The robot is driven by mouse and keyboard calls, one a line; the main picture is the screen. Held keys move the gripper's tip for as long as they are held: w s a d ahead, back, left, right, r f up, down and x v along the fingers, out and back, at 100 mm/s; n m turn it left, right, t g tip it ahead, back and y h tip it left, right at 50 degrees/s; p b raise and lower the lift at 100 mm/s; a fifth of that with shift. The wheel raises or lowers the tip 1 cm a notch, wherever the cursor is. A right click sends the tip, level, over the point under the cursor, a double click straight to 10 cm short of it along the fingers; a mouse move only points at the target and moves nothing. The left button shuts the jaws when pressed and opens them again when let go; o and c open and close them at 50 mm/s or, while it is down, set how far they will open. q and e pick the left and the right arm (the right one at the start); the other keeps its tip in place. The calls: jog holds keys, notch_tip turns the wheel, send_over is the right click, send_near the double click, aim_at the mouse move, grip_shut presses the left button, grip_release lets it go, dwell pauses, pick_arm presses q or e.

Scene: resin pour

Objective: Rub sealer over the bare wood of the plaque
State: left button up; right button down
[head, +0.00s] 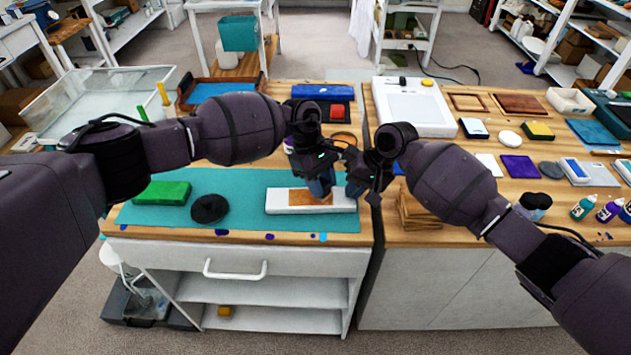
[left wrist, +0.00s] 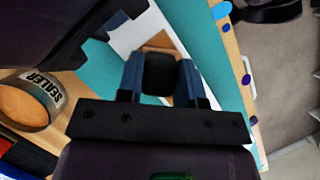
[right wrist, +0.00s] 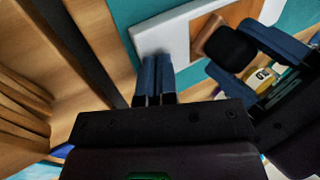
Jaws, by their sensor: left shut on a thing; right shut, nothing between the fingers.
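The plaque (head: 281,201) lies flat on the teal mat (head: 245,184), white with an orange-brown bare wood area (head: 309,198). My left gripper (head: 320,186) is shut on a small black block with a tan lower edge (left wrist: 161,74). The block, also in the right wrist view (right wrist: 231,49), is over the wood; whether it touches is unclear. My right gripper (head: 357,190) is shut and empty; in the right wrist view its tips (right wrist: 156,60) are at the plaque's white end. An open tin labelled SEALER (left wrist: 28,103) stands behind the mat, partly hidden in the head view.
A green block (head: 161,192) and a round black disc (head: 209,208) lie left on the mat. A stack of wood pieces (head: 418,212) stands right of my right gripper, past the gap between the tables. Pads and bottles crowd the right table.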

pick_arm(q)
jog(key=shift+s+d, duration=0.15)
jog(key=shift+d, duration=0.85)
jog(key=shift+s+d, duration=0.1)
jog(key=shift+d, duration=0.9)
jog(key=shift+d+r, duration=0.1)
jog(key=shift+d, duration=0.05)
jog(key=shift+a+r, duration=0.1)
jog(key=shift+a, duration=1.6)
jog(key=shift+w+a, duration=0.2)
jog(key=shift+a, duration=2.25)
jog(key=shift+a, duration=0.1)
jog(key=shift+a, duration=1.8)
